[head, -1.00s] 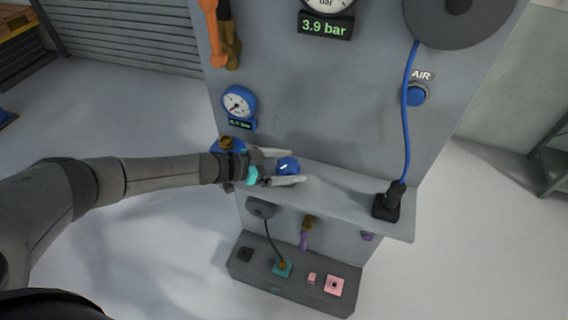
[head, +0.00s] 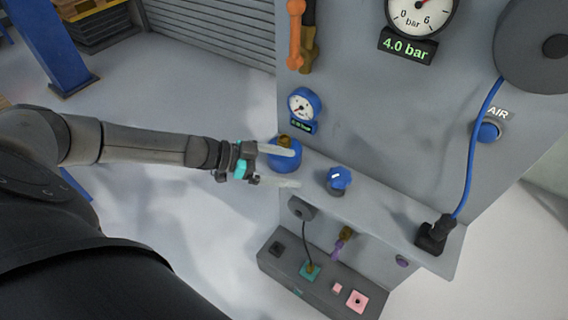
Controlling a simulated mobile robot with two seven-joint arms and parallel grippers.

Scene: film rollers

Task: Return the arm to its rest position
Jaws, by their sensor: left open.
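My left arm comes in from the left edge in the head view. Its gripper (head: 294,167) is open and empty, with two pale fingers pointing right. The fingers are left of the blue knob (head: 339,179) on the grey shelf and apart from it. The upper finger overlaps a blue fitting with a brass top (head: 284,157) in the picture; I cannot tell whether they touch. The large display (head: 407,48) reads 4.0 bar. My right gripper is not in view.
The grey panel carries a blue gauge (head: 304,104), an orange handle (head: 296,35), an AIR button (head: 487,132) and a hose reel (head: 545,45). A blue hose ends in a black tool (head: 434,234). A dark box (head: 321,288) sits low.

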